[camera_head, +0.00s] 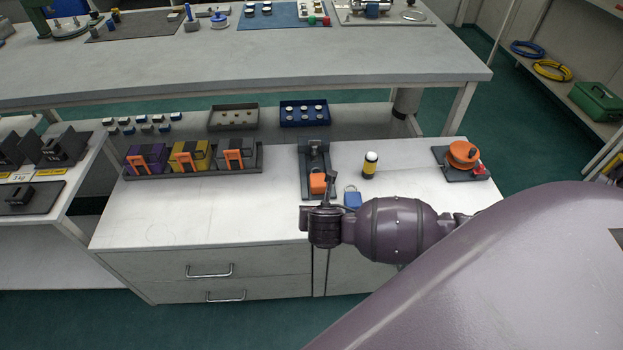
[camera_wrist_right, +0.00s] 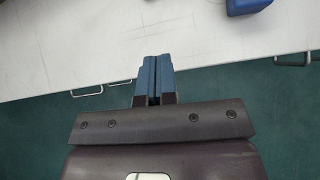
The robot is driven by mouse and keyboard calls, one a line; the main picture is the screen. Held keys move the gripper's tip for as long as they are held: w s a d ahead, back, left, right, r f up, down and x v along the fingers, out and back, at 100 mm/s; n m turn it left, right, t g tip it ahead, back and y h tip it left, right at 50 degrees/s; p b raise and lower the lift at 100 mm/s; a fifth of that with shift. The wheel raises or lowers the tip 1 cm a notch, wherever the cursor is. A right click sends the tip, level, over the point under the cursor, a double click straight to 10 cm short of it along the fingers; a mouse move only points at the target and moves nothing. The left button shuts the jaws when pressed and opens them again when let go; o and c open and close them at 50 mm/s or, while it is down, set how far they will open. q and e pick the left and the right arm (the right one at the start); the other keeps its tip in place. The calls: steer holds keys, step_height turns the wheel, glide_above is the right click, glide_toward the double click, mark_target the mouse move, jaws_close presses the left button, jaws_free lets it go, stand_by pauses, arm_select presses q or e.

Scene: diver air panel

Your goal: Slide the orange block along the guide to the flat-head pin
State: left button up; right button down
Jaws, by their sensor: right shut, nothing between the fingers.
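The orange block (camera_head: 318,184) sits at the near end of a dark guide (camera_head: 305,172) on the white cabinet top. A dark fitting (camera_head: 316,152) stands at the guide's far end; I cannot make out the flat-head pin's shape there. My right gripper (camera_head: 329,182) appears just in front of and partly over the block in the head view; whether it touches cannot be told. In the right wrist view its blue fingers (camera_wrist_right: 155,80) are shut with nothing between them, over the counter's front edge. The block is not in that view. My left gripper is not in view.
A blue padlock (camera_head: 352,197) lies right of the guide; a blue thing shows in the wrist view (camera_wrist_right: 246,5). A yellow-and-black cylinder (camera_head: 370,165) and an orange knob (camera_head: 462,153) stand further right. A tray (camera_head: 205,170) of coloured blocks is left. The counter's front left is clear.

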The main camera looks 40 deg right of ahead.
mark_target(312, 175)
steer(key=shift+n+h, duration=0.4)
steer(key=shift+n, duration=0.1)
steer(key=b+x, duration=0.1)
steer(key=x, duration=0.2)
steer(key=b+x, duration=0.1)
steer(key=x, duration=0.2)
steer(key=b+x, duration=0.1)
steer(key=x, duration=0.3)
steer(key=shift+w+d+r+b, duration=0.15)
steer(key=shift+d+r+b, duration=0.05)
steer(key=shift+d+b, duration=0.2)
steer(key=w, duration=0.1)
steer(key=w+d+b, duration=0.1)
steer(key=w, duration=0.1)
steer(key=shift+d+f, duration=0.1)
steer(key=shift+d, duration=0.2)
steer(key=shift+w+d, duration=0.25)
steer(key=shift+w, duration=0.15)
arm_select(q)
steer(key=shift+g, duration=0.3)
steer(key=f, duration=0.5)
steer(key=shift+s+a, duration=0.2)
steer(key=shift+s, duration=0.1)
arm_select(e)
steer(key=shift+w, duration=0.15)
steer(key=shift+d, duration=0.1)
